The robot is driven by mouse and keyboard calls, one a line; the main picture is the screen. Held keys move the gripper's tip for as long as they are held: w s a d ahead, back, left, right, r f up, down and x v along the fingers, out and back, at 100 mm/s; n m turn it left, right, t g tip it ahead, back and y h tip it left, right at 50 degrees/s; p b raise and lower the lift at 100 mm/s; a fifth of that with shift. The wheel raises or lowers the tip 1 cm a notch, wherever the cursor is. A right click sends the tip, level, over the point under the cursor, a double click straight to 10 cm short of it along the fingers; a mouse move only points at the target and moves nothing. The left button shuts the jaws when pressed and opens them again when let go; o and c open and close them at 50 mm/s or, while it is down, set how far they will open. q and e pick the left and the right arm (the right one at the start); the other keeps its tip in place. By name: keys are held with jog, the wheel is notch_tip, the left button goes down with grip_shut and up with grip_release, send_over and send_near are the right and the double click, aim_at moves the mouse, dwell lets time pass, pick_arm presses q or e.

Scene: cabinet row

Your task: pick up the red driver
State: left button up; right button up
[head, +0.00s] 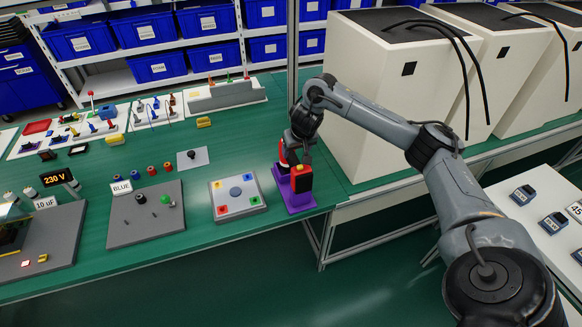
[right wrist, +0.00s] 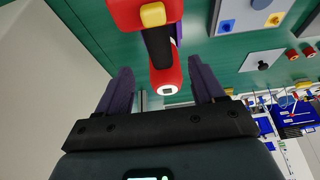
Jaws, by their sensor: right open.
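The red driver (head: 302,180) rests in a purple stand (head: 300,203) at the right end of the green bench. It has a red body, a black grip and a yellow part. My right gripper (head: 299,150) is open, right at the driver and partly covering it in the head view. In the right wrist view the driver (right wrist: 158,45) lies ahead of the open jaws; its red round end (right wrist: 166,80) shows between the two dark fingers (right wrist: 160,70). Contact with the fingers cannot be told. My left gripper is not in view.
A grey plate with coloured squares (head: 237,196) lies left of the stand. A large white cabinet (head: 375,110) stands close behind on the right. A grey board (head: 146,215) and small parts lie further left. The bench's front edge is close to the stand.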

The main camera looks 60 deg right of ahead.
aim_at(292, 156)
jog(key=shift+x, duration=0.75)
jog(key=shift+w+d+b+x, duration=0.1)
jog(key=shift+b+x, duration=0.45)
jog(key=shift+x, duration=0.65)
jog(key=shift+w+d+b+x, duration=0.15)
jog(key=shift+b+x, duration=0.35)
jog(key=shift+x, duration=0.7)
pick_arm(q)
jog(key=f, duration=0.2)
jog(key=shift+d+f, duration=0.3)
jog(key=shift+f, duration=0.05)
pick_arm(e)
jog(key=shift+r, duration=0.1)
jog(key=shift+c, duration=0.3)
jog(key=c, duration=1)
jog(key=shift+r, duration=0.1)
jog(key=shift+c, duration=0.3)
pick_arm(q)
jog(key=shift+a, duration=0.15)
pick_arm(e)
jog(key=shift+r, duration=0.15)
